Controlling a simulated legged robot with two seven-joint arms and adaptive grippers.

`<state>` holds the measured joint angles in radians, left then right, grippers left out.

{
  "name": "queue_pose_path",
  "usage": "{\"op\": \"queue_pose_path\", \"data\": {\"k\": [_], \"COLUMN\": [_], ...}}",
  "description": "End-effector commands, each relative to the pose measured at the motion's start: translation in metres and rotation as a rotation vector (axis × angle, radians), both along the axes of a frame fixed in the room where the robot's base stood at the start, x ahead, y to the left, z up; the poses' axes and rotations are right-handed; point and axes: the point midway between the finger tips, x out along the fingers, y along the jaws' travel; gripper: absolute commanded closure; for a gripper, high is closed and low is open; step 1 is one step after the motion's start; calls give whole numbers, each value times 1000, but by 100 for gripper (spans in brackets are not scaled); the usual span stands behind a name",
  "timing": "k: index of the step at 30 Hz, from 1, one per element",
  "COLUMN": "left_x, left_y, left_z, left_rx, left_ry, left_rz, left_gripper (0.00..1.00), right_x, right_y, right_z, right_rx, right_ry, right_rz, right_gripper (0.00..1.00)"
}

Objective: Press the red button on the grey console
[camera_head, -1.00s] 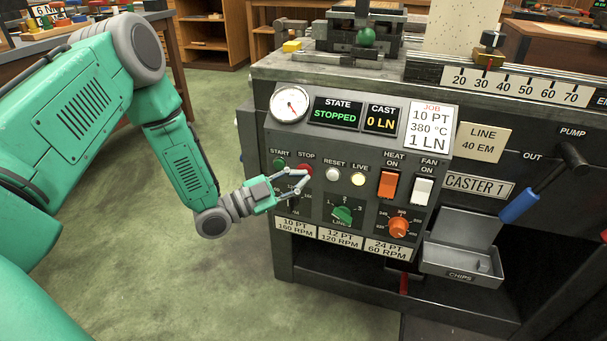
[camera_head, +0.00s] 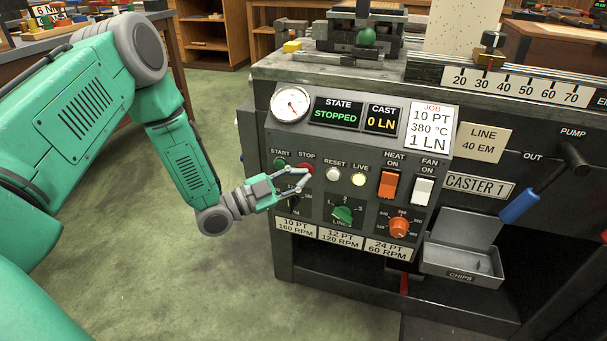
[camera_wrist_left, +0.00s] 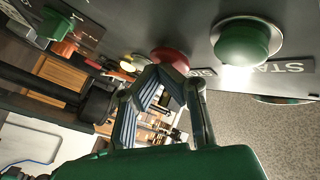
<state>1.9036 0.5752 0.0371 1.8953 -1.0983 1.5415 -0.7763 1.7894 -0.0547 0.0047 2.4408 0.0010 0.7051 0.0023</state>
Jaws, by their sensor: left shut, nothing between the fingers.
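The grey console (camera_head: 355,150) stands at the middle of the head view. Its red button (camera_head: 306,168), labelled STOP, sits between the green START button (camera_head: 280,164) and the white RESET button (camera_head: 333,174). My left gripper (camera_head: 304,178) is shut and empty, with its fingertips at the red button and just below it. In the left wrist view the red button (camera_wrist_left: 170,57) is partly hidden behind my fingers, and the green button (camera_wrist_left: 243,42) is to its right. Whether the fingertips touch the red button I cannot tell. My right gripper is not in view.
An orange HEAT switch (camera_head: 388,184) and a white FAN switch (camera_head: 422,190) lie right of the buttons. A green knob (camera_head: 343,215) and an orange knob (camera_head: 399,228) sit below. The state display (camera_head: 336,113) reads STOPPED. Open floor lies left of the console.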

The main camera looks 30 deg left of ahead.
Motion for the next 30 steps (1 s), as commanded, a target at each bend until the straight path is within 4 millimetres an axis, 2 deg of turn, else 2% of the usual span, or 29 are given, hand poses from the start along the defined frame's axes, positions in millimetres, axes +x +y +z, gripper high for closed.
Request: {"op": "queue_pose_path", "data": {"k": [11,26,30], "left_x": [3,-6,-17], "left_y": [1,-2,-5], "left_z": [3,4,4], "left_rx": [0,0,-1], "left_ry": [-8,-7,-4], "left_rz": [5,4,2], "left_gripper": [100,100,100], "right_x": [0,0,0], "right_y": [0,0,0], "right_z": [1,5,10], "right_rx": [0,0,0], "right_ry": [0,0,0], "right_rz": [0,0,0], "right_gripper": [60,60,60]}}
